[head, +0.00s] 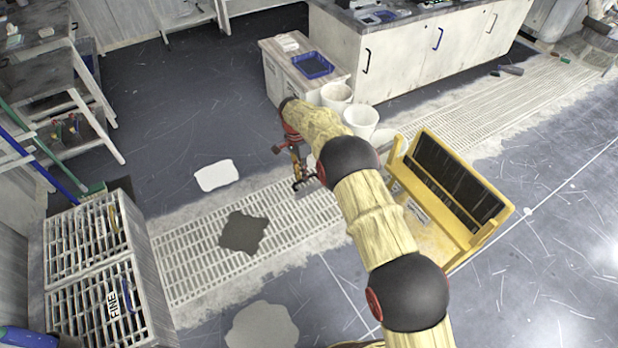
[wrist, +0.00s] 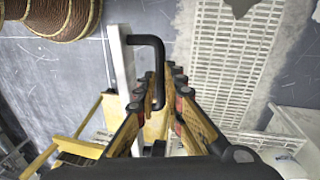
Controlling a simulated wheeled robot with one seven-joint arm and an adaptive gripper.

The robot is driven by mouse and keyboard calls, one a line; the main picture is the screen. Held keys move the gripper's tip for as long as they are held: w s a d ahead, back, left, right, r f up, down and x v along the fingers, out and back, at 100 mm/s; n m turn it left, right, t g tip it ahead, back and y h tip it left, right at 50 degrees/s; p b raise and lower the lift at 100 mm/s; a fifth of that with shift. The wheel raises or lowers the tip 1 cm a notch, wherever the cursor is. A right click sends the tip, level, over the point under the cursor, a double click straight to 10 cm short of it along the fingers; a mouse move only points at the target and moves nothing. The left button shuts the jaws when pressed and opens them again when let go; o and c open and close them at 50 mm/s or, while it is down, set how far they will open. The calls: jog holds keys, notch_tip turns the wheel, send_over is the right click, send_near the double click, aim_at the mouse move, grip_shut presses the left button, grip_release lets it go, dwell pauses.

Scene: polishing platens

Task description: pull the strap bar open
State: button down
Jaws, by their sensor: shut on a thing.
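A black U-shaped strap bar (wrist: 158,52) stands out from a narrow white panel (wrist: 118,62) in the wrist view. My gripper (wrist: 165,80) is shut on the bar, whose lower part lies between its fingers. In the head view my gripper (head: 302,184) is low over the floor grating, left of my arm. The bar and its panel cannot be made out there. My arm covers part of that area.
A yellow cart (head: 428,232) with a black ribbed panel stands right of my arm. White buckets (head: 336,94) and a cabinet with a blue tray (head: 313,65) stand behind. A slatted rack marked FINE (head: 95,308) is at left. The grating (head: 190,262) has free floor.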

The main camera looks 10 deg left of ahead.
jog(key=shift+w, duration=0.2)
jog(key=c, duration=1.9)
grip_release()
jog(key=r, duration=0.4)
jog(key=w+a+r, duration=0.1)
jog(key=r, duration=0.6)
jog(key=shift+w+a+r, duration=0.3)
jog(key=shift+r, duration=0.05)
